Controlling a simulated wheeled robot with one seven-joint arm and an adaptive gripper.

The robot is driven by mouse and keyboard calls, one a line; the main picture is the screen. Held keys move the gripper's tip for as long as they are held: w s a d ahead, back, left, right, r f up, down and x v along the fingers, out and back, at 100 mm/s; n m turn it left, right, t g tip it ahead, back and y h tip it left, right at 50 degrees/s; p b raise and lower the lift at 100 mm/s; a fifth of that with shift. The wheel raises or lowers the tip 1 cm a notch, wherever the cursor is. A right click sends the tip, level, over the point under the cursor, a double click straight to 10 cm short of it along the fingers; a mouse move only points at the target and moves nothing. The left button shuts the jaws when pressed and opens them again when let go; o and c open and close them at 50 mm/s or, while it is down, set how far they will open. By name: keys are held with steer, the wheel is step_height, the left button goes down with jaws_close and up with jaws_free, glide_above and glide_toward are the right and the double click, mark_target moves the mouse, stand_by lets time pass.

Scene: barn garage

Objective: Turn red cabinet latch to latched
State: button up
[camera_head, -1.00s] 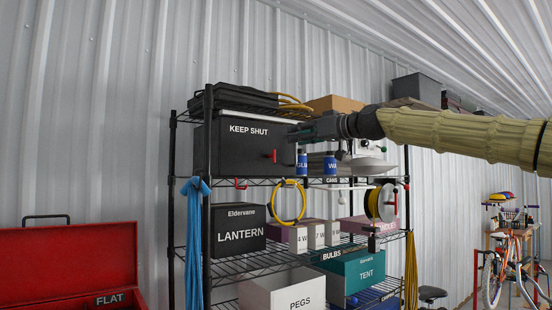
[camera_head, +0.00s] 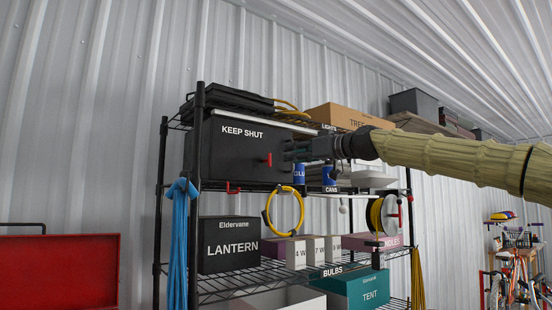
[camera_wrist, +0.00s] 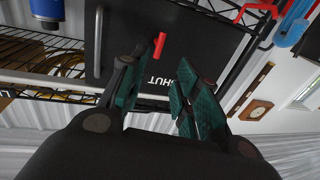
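The black cabinet (camera_head: 225,150) marked KEEP SHUT stands on the upper shelf of the rack. Its red latch (camera_head: 266,160) sits on the right part of the front face. In the wrist view the red latch (camera_wrist: 160,46) shows just beyond and between the fingertips, with its long side nearly upright in that picture. My gripper (camera_head: 288,152) is just right of the latch in the head view. In the wrist view my gripper (camera_wrist: 155,85) has its green-padded fingers apart with nothing between them. I see no contact with the latch.
Blue cans (camera_head: 329,175) stand right of the cabinet, below my gripper. A yellow cable loop (camera_head: 286,207) and a red hook (camera_head: 233,188) hang under the shelf. The LANTERN box (camera_head: 229,245) is below. Open space lies before the rack.

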mark_target(267, 161)
steer(key=p+x, duration=0.3)
steer(key=x, duration=0.6)
steer(key=shift+d+f, duration=0.2)
steer(key=shift+w, duration=0.1)
jaws_close()
